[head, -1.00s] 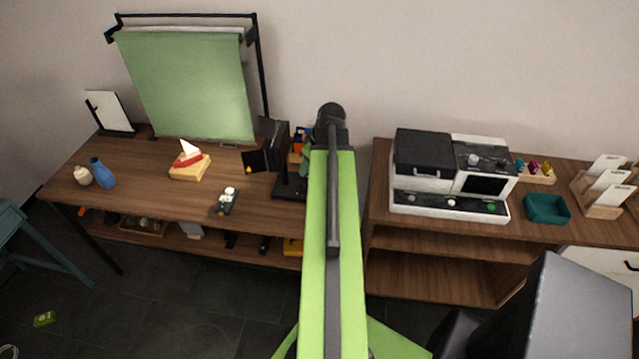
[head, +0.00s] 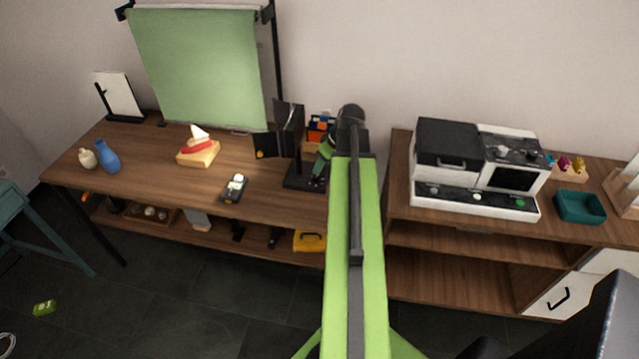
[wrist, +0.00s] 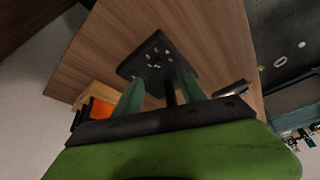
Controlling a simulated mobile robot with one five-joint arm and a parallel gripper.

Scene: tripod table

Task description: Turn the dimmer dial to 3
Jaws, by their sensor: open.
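A black stand with a dark hinged panel (head: 291,128) stands on the wooden table, left of my arm in the head view. Its flat black base (wrist: 152,57) carries several small pale marks in the wrist view. I cannot tell for certain which part is the dimmer dial, nor read its setting. My gripper (wrist: 160,90) is open, with its two teal fingers apart over the base and a dark post between them. I cannot tell whether they touch it. In the head view part of my gripper (head: 326,158) shows beside the stand, and my arm hides some of this area.
On the table are a dark device with pale tops (head: 234,188), a tissue box (head: 198,153), a blue vase (head: 108,157) and a green backdrop (head: 198,70). An orange-and-black holder (head: 319,130) stands behind my gripper. A white-and-black machine (head: 475,170) is on the right-hand cabinet.

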